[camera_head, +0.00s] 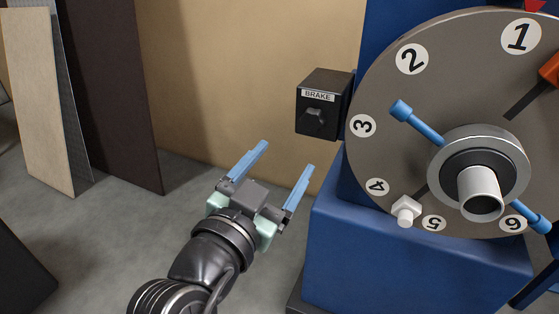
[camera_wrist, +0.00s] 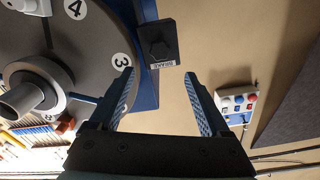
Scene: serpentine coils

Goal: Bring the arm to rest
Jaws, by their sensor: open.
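My gripper (camera_head: 283,170) is open and empty, with its two blue fingers spread apart. In the head view it is in the lower middle, in front of the tan wall and left of the blue machine base. In the wrist view the fingers (camera_wrist: 158,85) reach up from the bottom, with nothing between them. The black brake box (camera_head: 323,104) is apart from the fingers, above and to the right of them in the head view. It also shows beyond the fingertips in the wrist view (camera_wrist: 158,42).
A large grey numbered disc (camera_head: 380,90) with a blue bar handle and silver hub stands on a blue base (camera_head: 400,255) at the right. Panels (camera_head: 115,95) lean at the left. A button panel (camera_wrist: 237,102) shows in the wrist view.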

